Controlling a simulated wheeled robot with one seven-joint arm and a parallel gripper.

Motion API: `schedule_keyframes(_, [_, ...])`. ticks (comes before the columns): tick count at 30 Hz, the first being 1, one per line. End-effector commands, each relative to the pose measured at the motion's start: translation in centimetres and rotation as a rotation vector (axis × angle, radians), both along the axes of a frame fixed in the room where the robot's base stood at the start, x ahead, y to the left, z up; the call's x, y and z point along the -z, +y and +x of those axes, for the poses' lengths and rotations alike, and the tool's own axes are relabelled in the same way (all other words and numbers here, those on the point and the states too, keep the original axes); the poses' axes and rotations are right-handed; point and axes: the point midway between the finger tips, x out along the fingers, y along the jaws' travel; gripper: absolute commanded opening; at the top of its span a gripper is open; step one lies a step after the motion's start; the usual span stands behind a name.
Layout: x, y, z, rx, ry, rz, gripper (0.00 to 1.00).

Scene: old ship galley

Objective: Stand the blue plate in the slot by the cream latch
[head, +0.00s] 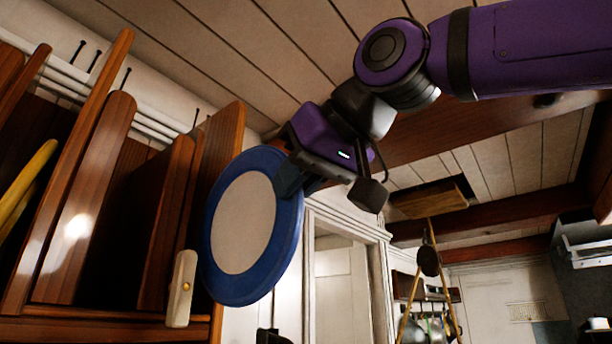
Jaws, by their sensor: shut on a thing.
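The blue plate (294,240) has a wide blue rim and a pale centre, and it hangs upright in the middle of the head view. My gripper (292,180) is shut on its upper right rim. The plate is just right of the wooden rack (222,150), and in the picture its left edge comes close to the rack's right end board. I cannot tell whether they touch. The cream latch (181,288) is fixed at the rack's front lower edge, left of the plate. The slot (145,240) beside the latch is dark and looks empty.
Tall wooden dividers (85,200) split the rack. A yellow plate edge (28,185) shows in a slot at far left. A white door frame (350,235) stands behind the plate. Pans (430,328) hang at the back right. Open room lies right of the plate.

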Motion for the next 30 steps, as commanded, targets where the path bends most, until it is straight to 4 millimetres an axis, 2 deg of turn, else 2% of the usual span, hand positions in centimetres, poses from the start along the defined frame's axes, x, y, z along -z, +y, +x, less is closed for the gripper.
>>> schedule_keyframes(18, [0.0, 3.2, 2.7, -0.001, -0.001, 0.002, 0.00])
schedule_keyframes(30, [0.0, 3.0, 2.6, -0.034, 0.013, 0.014, 0.00])
